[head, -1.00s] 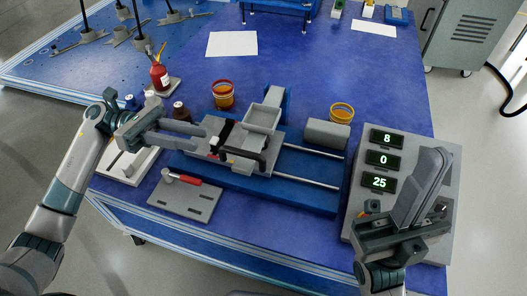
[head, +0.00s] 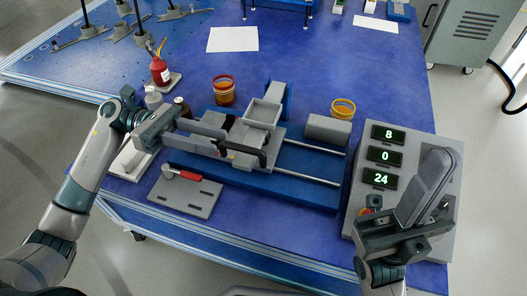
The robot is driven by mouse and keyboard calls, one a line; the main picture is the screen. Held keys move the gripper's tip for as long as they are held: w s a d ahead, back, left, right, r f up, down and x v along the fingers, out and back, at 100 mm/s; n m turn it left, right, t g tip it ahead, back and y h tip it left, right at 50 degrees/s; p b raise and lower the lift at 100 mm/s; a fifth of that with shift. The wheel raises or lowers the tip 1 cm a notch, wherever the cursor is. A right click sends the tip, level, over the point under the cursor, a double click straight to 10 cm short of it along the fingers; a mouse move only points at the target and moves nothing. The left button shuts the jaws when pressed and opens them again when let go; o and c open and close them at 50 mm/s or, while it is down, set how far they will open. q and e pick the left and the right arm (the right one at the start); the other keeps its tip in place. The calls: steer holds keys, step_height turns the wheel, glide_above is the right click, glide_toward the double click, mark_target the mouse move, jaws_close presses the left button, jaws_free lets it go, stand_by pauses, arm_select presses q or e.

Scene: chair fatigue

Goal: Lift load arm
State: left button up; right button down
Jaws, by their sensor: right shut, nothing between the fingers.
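The test rig (head: 325,190) stands on the blue table, with a grey block assembly and a black curved load arm (head: 252,152) across its left half. My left gripper (head: 224,143) reaches in from the left, its two long fingers apart, with the tips at the left end of this assembly, beside the black part. The fingers hide some of the rig there, and I cannot tell whether they touch it. My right gripper (head: 425,180) is shut and empty, in front of the grey control box (head: 388,220).
The box's displays read 8, 0 and 24. A grey plate (head: 185,195) with a red-handled tool lies at the front left. The table's far middle is mostly clear.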

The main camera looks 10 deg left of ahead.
mark_target(263, 153)
arm_select(q)
steer(key=d, duration=0.4)
steer(key=s+d, duration=0.1)
steer(key=d, duration=0.3)
steer(key=s+d, duration=0.1)
steer(key=d, duration=0.3)
steer(key=shift+s+d+b, duration=0.15)
steer(key=shift+s+b, duration=0.05)
steer(key=shift+b, duration=0.15)
jaws_close()
